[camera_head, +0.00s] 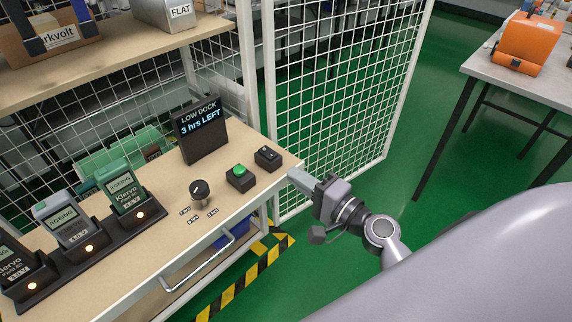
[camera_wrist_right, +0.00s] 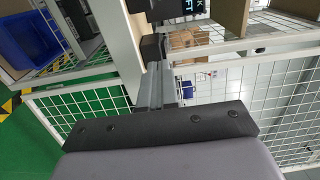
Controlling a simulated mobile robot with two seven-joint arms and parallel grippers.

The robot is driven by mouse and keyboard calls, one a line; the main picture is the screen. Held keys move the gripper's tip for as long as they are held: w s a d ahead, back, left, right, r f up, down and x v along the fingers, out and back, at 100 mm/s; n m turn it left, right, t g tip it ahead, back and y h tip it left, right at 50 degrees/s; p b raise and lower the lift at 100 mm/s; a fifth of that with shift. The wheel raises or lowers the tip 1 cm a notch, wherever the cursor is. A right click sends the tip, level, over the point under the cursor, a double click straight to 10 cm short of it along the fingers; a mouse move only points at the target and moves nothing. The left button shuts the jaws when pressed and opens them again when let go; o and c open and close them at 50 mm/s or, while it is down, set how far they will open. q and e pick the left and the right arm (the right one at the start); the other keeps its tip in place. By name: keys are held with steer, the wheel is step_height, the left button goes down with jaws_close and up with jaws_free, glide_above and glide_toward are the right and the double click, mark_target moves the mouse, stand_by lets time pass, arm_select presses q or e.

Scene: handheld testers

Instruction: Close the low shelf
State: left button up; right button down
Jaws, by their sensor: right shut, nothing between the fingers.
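The low shelf (camera_head: 165,237) is a wooden bench top holding a black display (camera_head: 202,138) that reads "LOW DOCK 3 hrs LEFT". In front of it are a black timer knob (camera_head: 200,191), a green button (camera_head: 240,176) on a black box, and a black rocker switch (camera_head: 267,156) at the right end. Handheld testers (camera_head: 125,195) marked "AGEING" stand in a black dock with orange lights lit. My right gripper (camera_head: 295,177) is shut and empty at the shelf's right corner, close to the switch. It also shows in the right wrist view (camera_wrist_right: 156,72). My left gripper is out of view.
A white mesh panel (camera_head: 335,110) stands behind and right of the shelf. A metal handle (camera_head: 197,265) is on the shelf's front edge. An upper shelf (camera_head: 125,58) holds boxes. A grey table (camera_head: 510,75) with an orange machine (camera_head: 527,43) stands right. Green floor between is clear.

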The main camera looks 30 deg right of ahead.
mark_target(275, 162)
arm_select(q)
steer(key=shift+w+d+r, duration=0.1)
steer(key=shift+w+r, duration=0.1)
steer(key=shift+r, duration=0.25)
arm_select(e)
steer(key=shift+x, duration=2)
steer(key=shift+w, duration=0.1)
